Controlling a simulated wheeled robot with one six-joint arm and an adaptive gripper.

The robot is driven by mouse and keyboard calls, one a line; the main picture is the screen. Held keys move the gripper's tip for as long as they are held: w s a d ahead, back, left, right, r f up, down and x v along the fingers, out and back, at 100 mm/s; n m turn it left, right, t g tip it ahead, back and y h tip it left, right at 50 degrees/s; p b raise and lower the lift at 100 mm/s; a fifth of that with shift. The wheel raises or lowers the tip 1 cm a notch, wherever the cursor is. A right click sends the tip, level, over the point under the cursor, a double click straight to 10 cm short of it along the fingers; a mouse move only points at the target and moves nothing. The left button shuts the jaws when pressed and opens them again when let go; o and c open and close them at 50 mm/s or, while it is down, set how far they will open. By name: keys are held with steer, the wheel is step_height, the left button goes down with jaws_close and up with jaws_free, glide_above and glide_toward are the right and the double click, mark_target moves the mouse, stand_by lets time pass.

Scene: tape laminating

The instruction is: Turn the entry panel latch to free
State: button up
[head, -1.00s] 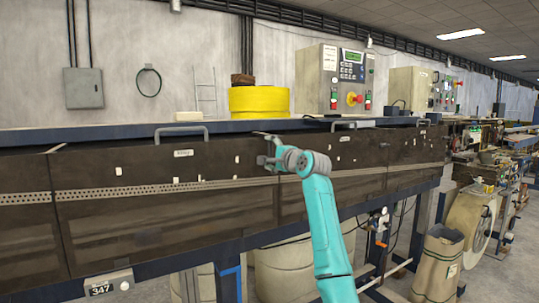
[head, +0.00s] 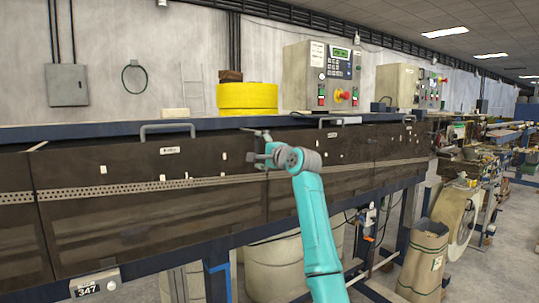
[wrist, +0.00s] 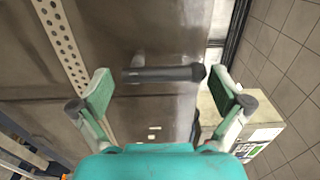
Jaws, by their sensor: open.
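The dark brown entry panel (head: 120,160) runs along the front of the machine, below the blue rail. My gripper (head: 253,146) is at the upper part of the panel, close to its face. In the wrist view my gripper (wrist: 160,92) has its two green-padded fingers spread wide. A dark grey bar with a rounded end, seemingly the latch lever (wrist: 165,74), lies across the gap between the fingers, apart from both pads. In the head view my gripper hides the lever, or it is too small to tell.
A grey panel handle (head: 167,128) sticks up at the left, and another (head: 320,121) is right of my gripper. A yellow roll (head: 247,96) and a control box (head: 325,75) stand behind the rail. A paper sack (head: 424,260) stands on the floor at right.

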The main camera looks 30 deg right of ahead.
steer(key=s, duration=1.1)
steer(key=shift+f, duration=0.1)
